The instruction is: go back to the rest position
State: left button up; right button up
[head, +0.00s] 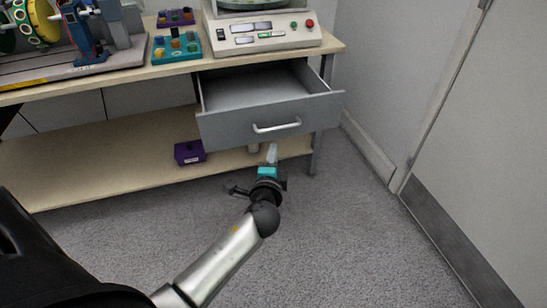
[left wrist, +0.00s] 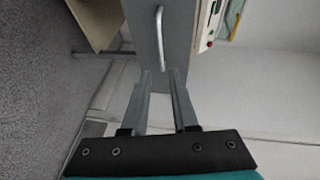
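My left gripper (head: 271,152) is in front of and below the grey drawer (head: 222,134) of the workbench. In the left wrist view its two fingers (left wrist: 160,75) stand apart with an empty gap between them. The drawer is pulled open and its visible inside is empty. Its silver handle (head: 276,126) is just beyond the fingertips in the head view and also shows in the left wrist view (left wrist: 159,38). The gripper appears clear of the handle. My right gripper is not in view.
The bench top (head: 150,73) carries a machine with red and green buttons (head: 262,35), a teal tray (head: 176,47), a purple tray (head: 175,17) and a rig at left. A purple box (head: 189,152) sits on the lower shelf (head: 100,165). Open floor lies right, beside a door (head: 480,130).

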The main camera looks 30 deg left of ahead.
pick_arm(q)
jog(key=shift+f, duration=0.1)
jog(key=s+d+f+n+g+h+p, duration=0.2)
jog(key=s+f+g, duration=0.2)
jog(key=s+f, duration=0.55)
jog(key=s+d+f+n+g+h+p, duration=0.1)
jog(key=s+f+n+g+h+p, duration=0.3)
jog(key=f, duration=1)
jog(key=s+d+f+n+g, duration=0.1)
jog(key=s+f, duration=0.3)
jog(key=s, duration=0.8)
jog(key=s+f+n+g+p, duration=0.1)
jog(key=s+f+n+g, duration=0.2)
jog(key=s, duration=1)
notch_tip(320, 180, down, 2)
jog(key=shift+d+f, duration=0.1)
jog(key=shift+d, duration=0.3)
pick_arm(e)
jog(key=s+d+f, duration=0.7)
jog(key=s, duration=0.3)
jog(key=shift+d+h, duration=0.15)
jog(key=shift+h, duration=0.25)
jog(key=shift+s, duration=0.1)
